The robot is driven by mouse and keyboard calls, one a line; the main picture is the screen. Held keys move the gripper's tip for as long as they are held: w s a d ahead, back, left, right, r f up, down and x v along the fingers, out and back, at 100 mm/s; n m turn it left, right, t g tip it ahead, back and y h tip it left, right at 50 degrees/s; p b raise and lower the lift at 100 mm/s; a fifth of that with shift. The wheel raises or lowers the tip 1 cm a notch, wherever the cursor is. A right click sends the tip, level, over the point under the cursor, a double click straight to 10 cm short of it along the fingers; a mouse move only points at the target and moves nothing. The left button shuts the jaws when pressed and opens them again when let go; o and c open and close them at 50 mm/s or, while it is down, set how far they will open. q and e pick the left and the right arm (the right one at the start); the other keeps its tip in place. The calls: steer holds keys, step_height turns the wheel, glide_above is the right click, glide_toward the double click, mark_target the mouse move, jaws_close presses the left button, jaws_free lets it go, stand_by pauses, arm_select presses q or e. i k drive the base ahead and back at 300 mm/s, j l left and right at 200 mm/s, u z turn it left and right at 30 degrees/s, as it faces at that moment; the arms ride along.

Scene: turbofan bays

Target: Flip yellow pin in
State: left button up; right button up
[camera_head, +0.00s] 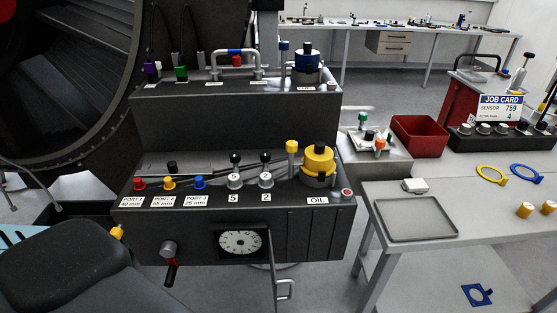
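A yellow-topped pin (291,147) stands upright on the lower step of the dark console, just left of the large yellow cap (318,160) above the OIL label. A small yellow knob-like piece (117,232) also shows at the lower left, partly hidden by a dark shape. I cannot make out either of my grippers in the head view.
A blue-topped pin (283,46) and blue cap (307,58) stand on the console's upper step. Two black-topped levers (235,159) rise behind dials 5 and 2. A grey tray (416,220) lies on the right table. A red bin (419,136) stands behind.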

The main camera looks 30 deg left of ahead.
mark_target(117, 232)
steer(key=u, duration=2.3)
